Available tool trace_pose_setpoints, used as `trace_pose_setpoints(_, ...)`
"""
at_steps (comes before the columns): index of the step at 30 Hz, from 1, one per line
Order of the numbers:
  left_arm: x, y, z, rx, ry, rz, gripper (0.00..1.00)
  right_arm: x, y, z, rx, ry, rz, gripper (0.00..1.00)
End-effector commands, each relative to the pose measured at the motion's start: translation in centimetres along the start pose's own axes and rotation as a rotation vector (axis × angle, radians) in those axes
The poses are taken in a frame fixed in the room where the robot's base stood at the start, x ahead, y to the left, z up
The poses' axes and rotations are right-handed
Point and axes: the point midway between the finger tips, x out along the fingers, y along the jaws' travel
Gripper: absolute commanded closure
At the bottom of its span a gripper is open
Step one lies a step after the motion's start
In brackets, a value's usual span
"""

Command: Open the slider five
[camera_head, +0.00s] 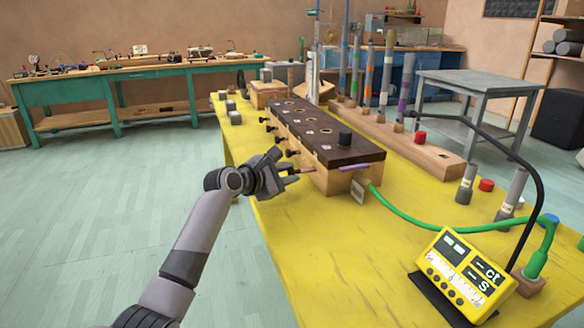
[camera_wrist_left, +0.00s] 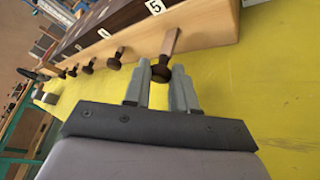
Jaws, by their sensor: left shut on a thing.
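The long wooden box (camera_head: 340,180) has a dark top (camera_head: 322,128) and a row of dark knobs along its left side. In the left wrist view the label 5 (camera_wrist_left: 155,6) marks the nearest slider. In the head view the gripper partly hides the knob. My right gripper is not in view.
Several other slider knobs (camera_wrist_left: 114,63) line the same side, close to the box. A green hose (camera_head: 410,221) runs from the box's near end past a yellow meter (camera_head: 462,275). A rack of upright tubes (camera_head: 430,148) stands behind. The yellow table's near-left part (camera_head: 310,245) is clear.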

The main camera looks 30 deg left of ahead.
Motion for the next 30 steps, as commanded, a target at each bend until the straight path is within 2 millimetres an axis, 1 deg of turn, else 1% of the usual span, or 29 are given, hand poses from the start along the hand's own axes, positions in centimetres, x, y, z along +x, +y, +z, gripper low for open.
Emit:
trace_pose_setpoints(7,0.0,-0.1,0.0,0.002,0.001,-0.002,1.00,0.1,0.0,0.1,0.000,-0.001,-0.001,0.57)
trace_pose_setpoints(8,0.0,-0.1,0.0,0.002,0.001,-0.002,0.64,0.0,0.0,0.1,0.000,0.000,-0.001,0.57)
trace_pose_setpoints(9,0.0,-0.1,0.0,0.002,0.001,-0.002,0.51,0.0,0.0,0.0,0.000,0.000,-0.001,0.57)
trace_pose_setpoints(10,0.0,-0.1,0.0,0.002,0.001,-0.002,0.48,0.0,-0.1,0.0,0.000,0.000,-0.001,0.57)
trace_pose_setpoints(20,-0.1,-0.1,0.0,0.001,0.001,-0.001,0.48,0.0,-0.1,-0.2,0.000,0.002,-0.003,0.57)
trace_pose_setpoints(23,-0.8,0.0,0.1,0.002,0.000,0.000,0.48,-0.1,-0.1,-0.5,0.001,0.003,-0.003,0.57)
trace_pose_setpoints(30,-3.7,0.0,0.1,0.002,0.000,-0.001,0.48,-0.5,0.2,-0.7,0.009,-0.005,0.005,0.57)
